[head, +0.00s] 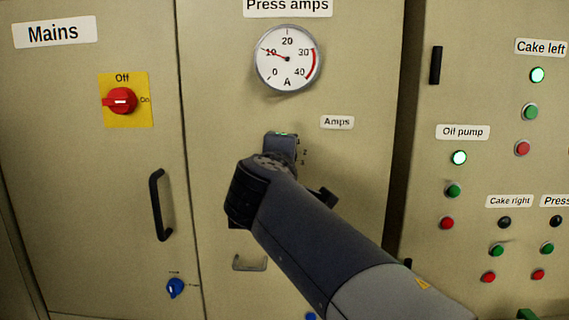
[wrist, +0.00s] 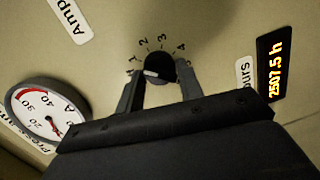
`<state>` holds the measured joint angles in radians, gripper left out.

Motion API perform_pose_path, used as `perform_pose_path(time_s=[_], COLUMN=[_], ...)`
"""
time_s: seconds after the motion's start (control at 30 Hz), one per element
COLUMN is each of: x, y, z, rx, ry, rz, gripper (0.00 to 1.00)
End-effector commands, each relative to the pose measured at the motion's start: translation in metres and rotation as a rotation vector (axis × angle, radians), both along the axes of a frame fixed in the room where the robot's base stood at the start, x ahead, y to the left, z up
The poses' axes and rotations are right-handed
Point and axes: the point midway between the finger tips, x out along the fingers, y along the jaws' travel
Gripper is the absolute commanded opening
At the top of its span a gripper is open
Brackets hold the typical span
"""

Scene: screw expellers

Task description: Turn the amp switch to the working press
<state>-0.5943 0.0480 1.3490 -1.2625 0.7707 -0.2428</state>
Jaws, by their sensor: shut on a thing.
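The amp switch is a small black round knob (wrist: 158,68) with a white mark, on the beige panel in the wrist view. Numbers 1 to 4 are printed around it; the white mark is on the knob's left side, seemingly nearest the 1. My gripper (wrist: 160,84) has one finger on each side of the knob and is shut on it. In the head view my arm hides the knob below the "Amps" label (head: 337,122). The press amps gauge (head: 287,59) reads about 10. The "Cake left" (head: 537,75) and "Oil pump" (head: 459,158) lamps glow; the "Cake right" (head: 504,222) and "Press" (head: 556,221) lamps are dark.
A red mains switch (head: 121,101) and a black door handle (head: 160,205) are on the left. A grey handle (head: 250,264) is below my arm. An hour meter (wrist: 271,68) reading 2507.5 h is right of the knob in the wrist view.

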Motion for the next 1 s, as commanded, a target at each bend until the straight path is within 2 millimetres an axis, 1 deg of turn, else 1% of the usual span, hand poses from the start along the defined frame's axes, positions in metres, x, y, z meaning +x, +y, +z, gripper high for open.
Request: perform_pose_path(time_s=[0.33,0.37,0.5,0.6,0.87,0.97,1.0], x=[0.0,0.0,0.0,0.0,-0.002,-0.012,-0.018], y=[0.0,0.0,0.0,0.0,0.001,0.003,0.003], z=[0.002,0.002,0.001,0.001,0.001,0.001,0.001], rx=[0.002,0.002,0.002,0.001,0.001,0.002,0.002], ry=[-0.003,-0.003,-0.002,-0.001,-0.001,-0.002,-0.003], rz=[0.0,0.0,0.0,0.0,0.001,0.003,0.004], gripper=[0.13,0.38,0.49,0.56,0.56,0.56,0.56])
